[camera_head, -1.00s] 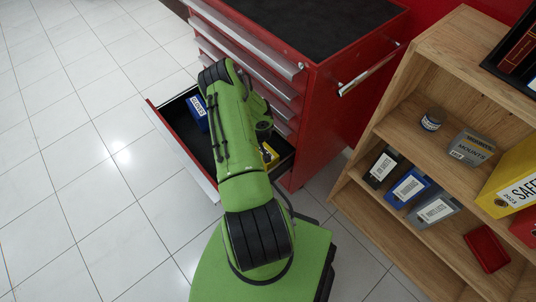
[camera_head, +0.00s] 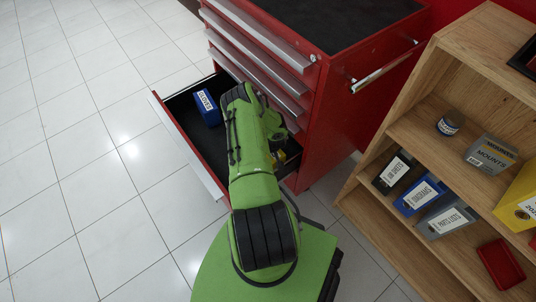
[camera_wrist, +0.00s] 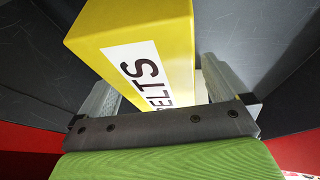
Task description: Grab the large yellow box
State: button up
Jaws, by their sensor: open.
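The large yellow box (camera_wrist: 135,45) fills the middle of the wrist view, with a white label ending in "ELTS". My gripper (camera_wrist: 158,88) is open, with one finger on each side of the box's near end. I cannot tell whether the fingers touch it. In the head view only a small yellow patch (camera_head: 281,156) shows beside my arm, inside the open drawer. My arm hides the rest of it and my gripper there.
The open bottom drawer (camera_head: 187,147) of the red tool cabinet (camera_head: 345,100) also holds a blue box (camera_head: 207,107). The cabinet's side stands close to my arm. A wooden shelf (camera_head: 415,135) with several boxes stands at right. The tiled floor at left is clear.

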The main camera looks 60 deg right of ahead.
jog(key=shift+f+b, duration=0.25)
jog(key=shift+b, duration=0.05)
jog(key=c, duration=1.1)
